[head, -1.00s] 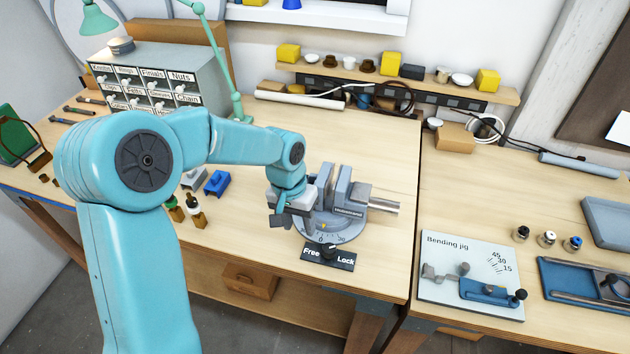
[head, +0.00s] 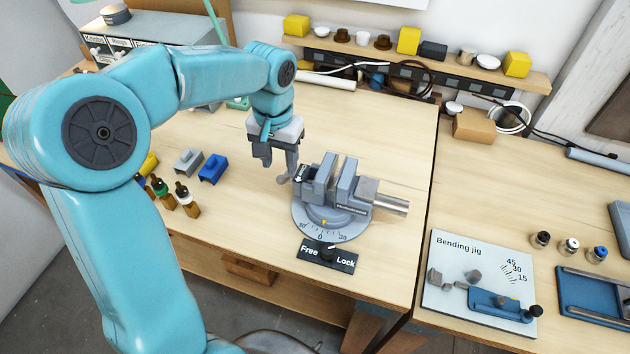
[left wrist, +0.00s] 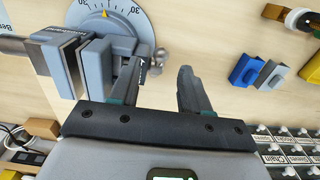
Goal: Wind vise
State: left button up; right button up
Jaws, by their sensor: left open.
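The grey vise (head: 345,190) stands on a round dial base (head: 330,226) with degree marks. Its two upright jaws are apart with an empty gap between them. A metal cylinder (head: 390,203) sticks out of its right side. A small black label with a white arrow (head: 301,173) shows at its left end. My left gripper (head: 275,168) is open and empty, just left of the vise, fingers pointing down. The left wrist view shows its two fingers (left wrist: 165,72) spread, one beside the vise's end. Whether that finger touches the vise I cannot tell. My right gripper is not in view.
A Free/Lock plate (head: 327,254) with a black knob sits in front of the vise. Blue (head: 212,169) and grey (head: 188,161) blocks and several small bottles stand to the left. The bending jig (head: 480,285) lies on the right bench. The bench behind the vise is clear.

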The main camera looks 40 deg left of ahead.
aim_at(281, 177)
pick_arm(q)
jog(key=f+b, duration=0.1)
jog(key=f, duration=0.1)
jog(key=f+b, duration=0.2)
jog(key=shift+a+f, duration=0.2)
jog(key=shift+f, duration=0.05)
jog(key=shift+d+f, duration=0.2)
jog(key=shift+f, duration=0.2)
jog(key=shift+s+a+r, duration=0.1)
jog(key=shift+c, duration=0.3)
jog(key=c, duration=0.7)
jog(key=shift+o, duration=0.2)
